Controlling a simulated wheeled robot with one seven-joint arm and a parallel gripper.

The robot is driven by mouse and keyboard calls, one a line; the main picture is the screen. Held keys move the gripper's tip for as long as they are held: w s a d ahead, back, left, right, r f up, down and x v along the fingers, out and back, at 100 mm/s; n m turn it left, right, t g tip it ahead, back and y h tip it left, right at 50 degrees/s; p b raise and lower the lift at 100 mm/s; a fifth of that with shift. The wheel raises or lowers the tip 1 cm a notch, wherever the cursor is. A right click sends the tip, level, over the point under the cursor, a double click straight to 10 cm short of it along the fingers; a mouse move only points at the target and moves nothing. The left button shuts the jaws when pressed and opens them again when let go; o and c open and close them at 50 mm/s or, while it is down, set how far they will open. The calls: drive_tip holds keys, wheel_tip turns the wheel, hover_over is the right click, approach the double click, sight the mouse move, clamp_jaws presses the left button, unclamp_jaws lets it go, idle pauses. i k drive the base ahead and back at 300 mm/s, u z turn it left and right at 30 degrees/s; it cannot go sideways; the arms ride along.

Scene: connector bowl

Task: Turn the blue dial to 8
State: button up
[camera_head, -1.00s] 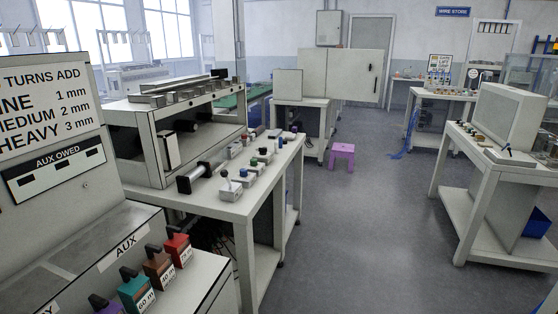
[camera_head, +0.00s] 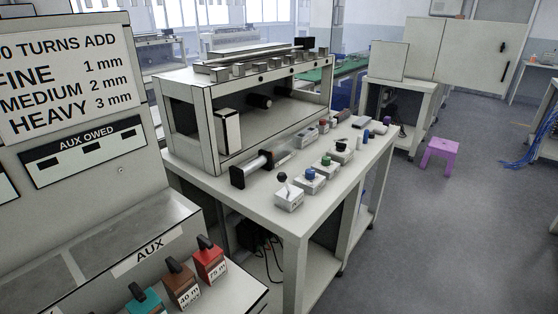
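A small box with a blue knob (camera_head: 310,175) stands on the white workbench in the middle of the view, in a row of similar boxes with knobs. Its marks are too small to read. A second, smaller blue piece (camera_head: 366,134) stands farther back on the same bench; I cannot tell if it is a dial. My gripper is not in view.
The white workbench (camera_head: 240,203) carries a shelf unit and a dark-ended roller (camera_head: 262,166). A nearer panel with AUX levers (camera_head: 209,259) fills the lower left. A purple stool (camera_head: 438,157) stands on the floor at right. Grey floor (camera_head: 450,240) is clear at right.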

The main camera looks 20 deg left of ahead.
sight(309, 173)
drive_tip(key=u, duration=0.45)
drive_tip(key=i, duration=0.85)
drive_tip(key=u, duration=0.45)
